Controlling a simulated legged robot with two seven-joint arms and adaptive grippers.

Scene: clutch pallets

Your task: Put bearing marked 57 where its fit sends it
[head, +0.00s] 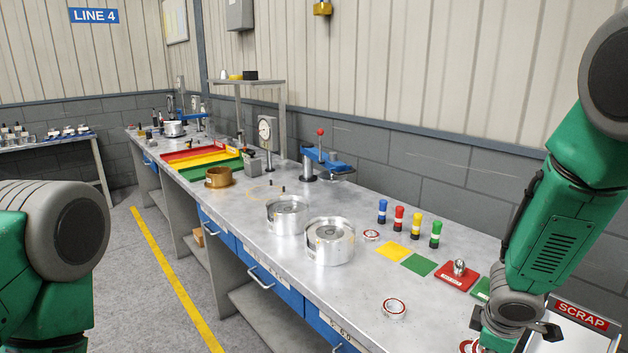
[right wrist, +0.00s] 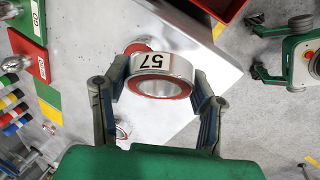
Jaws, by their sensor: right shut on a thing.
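My right gripper (right wrist: 160,88) is shut on the bearing marked 57 (right wrist: 148,62), a silver ring with a red seal and a white label, upside down in the right wrist view. In the head view my right gripper (head: 515,336) is low at the right, over the bench's near end; a red-and-white ring shows partly beside it, and I cannot tell if it is the held one. Two silver round housings (head: 287,213) (head: 330,245) stand mid-bench. Loose bearings (head: 394,308) (head: 372,235) lie on the bench. My left gripper is out of view.
Yellow (head: 391,251) and green (head: 418,264) squares lie beside a red plate (head: 452,279) with a metal knob. A SCRAP bin (head: 583,317) stands at the right. Several coloured bottles (head: 400,218) stand behind. Red, yellow and green trays (head: 205,170), a brass ring (head: 218,180) and a blue press (head: 322,160) are farther back.

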